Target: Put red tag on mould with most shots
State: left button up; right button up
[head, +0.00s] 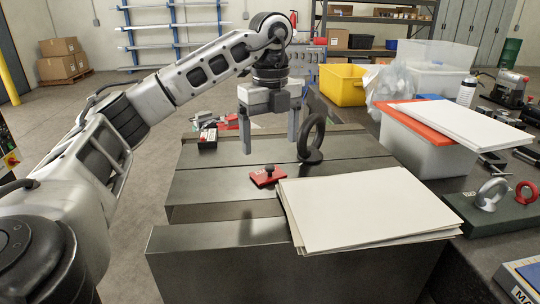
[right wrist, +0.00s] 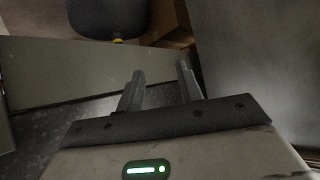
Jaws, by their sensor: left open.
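A red tag (head: 262,180) with a black knob lies flat on a dark steel mould base (head: 210,188). Another mould base (head: 200,240) stands in front, and one more (head: 345,148) lies behind. My left gripper (head: 270,146) is open and empty, fingers pointing down, above and just behind the tag; they look apart from it. My right gripper shows in the right wrist view (right wrist: 161,75), fingers apart with nothing between them, near a dark slab (right wrist: 60,72). I cannot read any shot counts on the moulds.
White sheets (head: 365,205) cover much of the front mould's top. A dark lifting eye (head: 312,138) stands right of my left gripper. A dark block with eye bolts (head: 510,215), a clear bin (head: 430,150) and a yellow bin (head: 343,85) are at the right.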

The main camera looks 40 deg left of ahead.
aim_at(270, 166)
pick_arm(q)
notch_tip(270, 166, up, 5)
jog(key=shift+r+p, duration=0.1)
jog(key=shift+p, duration=0.85)
